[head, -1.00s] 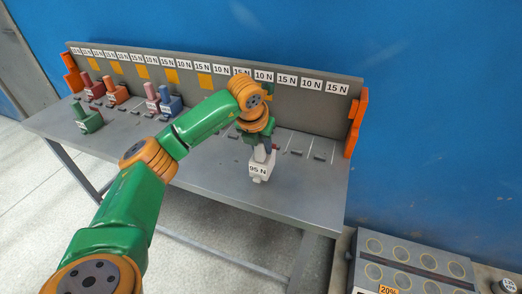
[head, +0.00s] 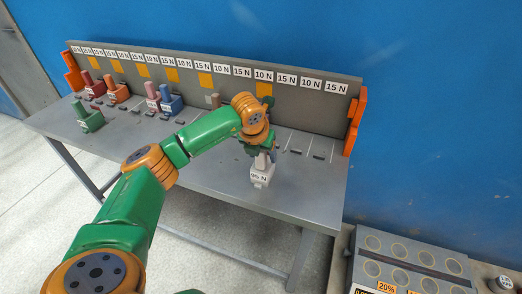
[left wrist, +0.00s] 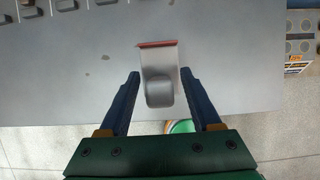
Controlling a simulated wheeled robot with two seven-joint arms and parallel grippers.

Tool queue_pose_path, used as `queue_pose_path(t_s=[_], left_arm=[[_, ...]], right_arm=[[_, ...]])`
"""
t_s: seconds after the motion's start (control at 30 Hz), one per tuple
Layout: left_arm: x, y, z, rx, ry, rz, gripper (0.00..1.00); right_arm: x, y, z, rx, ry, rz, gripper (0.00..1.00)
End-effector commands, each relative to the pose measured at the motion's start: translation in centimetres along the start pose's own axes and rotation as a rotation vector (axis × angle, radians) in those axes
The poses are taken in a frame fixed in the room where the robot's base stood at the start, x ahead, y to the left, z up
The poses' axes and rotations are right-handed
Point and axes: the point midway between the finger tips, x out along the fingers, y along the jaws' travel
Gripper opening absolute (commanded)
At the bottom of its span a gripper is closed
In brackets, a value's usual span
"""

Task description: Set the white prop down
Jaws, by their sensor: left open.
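The white prop (head: 262,173) carries a "95 N" label and stands upright on the grey bench (head: 215,178) near its front edge. In the left wrist view the prop (left wrist: 160,62) shows from above, pale grey with a red strip along its far edge. My left gripper (head: 263,153) is over the prop, pointing down. In the left wrist view its blue fingers (left wrist: 160,76) are open, one on each side of the prop, with a gap on both sides. My right gripper is not in view.
Several coloured props, such as a green one (head: 88,117) and a blue one (head: 170,102), stand at the bench's left. A grey back panel (head: 215,68) with force labels runs behind, with orange brackets (head: 355,122) at its ends. A grey case (head: 412,262) sits lower right.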

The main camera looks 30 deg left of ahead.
Motion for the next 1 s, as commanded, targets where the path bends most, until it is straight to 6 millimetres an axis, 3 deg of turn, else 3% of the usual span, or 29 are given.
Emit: queue_pose_path(t_s=[0.5, 0.67, 1.0], left_arm=[[-10.9, 0.0, 0.1, -0.001, -0.004, -0.002, 0.65], [-12.1, 0.0, 0.1, 0.000, -0.001, -0.001, 0.65], [-12.1, 0.0, 0.1, 0.000, 0.000, 0.000, 0.65]], right_arm=[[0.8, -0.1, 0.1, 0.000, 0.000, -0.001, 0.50], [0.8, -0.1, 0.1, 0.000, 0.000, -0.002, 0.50], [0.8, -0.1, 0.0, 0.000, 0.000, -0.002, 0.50]])
